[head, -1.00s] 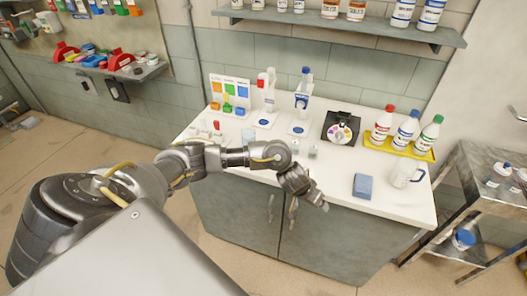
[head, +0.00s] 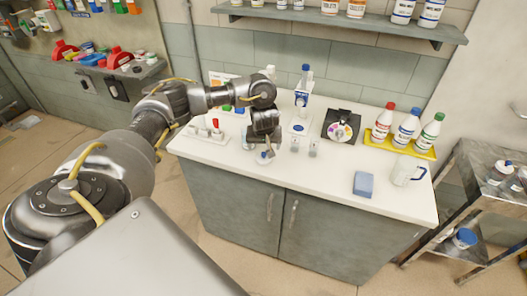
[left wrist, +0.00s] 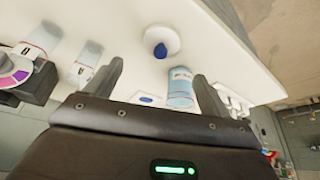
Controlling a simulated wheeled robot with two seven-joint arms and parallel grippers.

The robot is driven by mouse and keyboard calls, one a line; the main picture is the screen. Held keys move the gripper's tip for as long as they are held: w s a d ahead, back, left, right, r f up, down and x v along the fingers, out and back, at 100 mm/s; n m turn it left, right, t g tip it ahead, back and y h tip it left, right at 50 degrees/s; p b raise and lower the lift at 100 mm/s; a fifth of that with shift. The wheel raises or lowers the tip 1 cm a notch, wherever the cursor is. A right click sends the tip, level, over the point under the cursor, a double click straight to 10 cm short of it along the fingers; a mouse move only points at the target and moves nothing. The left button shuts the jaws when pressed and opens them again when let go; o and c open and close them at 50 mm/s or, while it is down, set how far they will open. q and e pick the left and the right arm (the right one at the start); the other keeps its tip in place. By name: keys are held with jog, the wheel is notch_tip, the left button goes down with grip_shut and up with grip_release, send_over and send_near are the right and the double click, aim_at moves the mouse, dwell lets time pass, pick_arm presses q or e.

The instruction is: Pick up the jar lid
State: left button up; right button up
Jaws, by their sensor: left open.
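A round white piece with a blue drop-shaped middle, which looks like the jar lid (left wrist: 160,41), lies on the white counter in the left wrist view. In the head view it shows partly (head: 262,158), just below my left gripper (head: 268,148). In the left wrist view the fingers of my left gripper (left wrist: 160,88) are spread and empty, with the lid out past their tips. A pale blue labelled jar (left wrist: 180,88) stands beside one finger; the gripper hides it in the head view. My right gripper is not in view.
Small clear jars (head: 313,147) stand right of the gripper. The front middle counter is clear.

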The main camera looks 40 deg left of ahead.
aim_at(264, 153)
pick_arm(q)
jog(key=shift+b+x, duration=0.5)
jog(key=shift+x, duration=0.85)
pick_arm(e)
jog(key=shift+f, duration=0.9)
pick_arm(q)
jog(key=b+x, duration=0.1)
jog(key=x, duration=0.1)
jog(key=b+x, duration=0.2)
jog(key=shift+s+d+f, duration=0.1)
jog(key=shift+s+f, duration=0.05)
jog(key=shift+f, duration=0.2)
jog(key=shift+w+f+b, duration=0.25)
jog(key=shift+f+b, duration=0.1)
jog(key=shift+b, duration=0.05)
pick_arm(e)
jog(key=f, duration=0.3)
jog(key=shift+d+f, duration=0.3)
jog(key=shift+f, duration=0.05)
pick_arm(q)
jog(key=shift+r, duration=0.1)
jog(key=shift+c, duration=0.5)
jog(key=c, duration=0.9)
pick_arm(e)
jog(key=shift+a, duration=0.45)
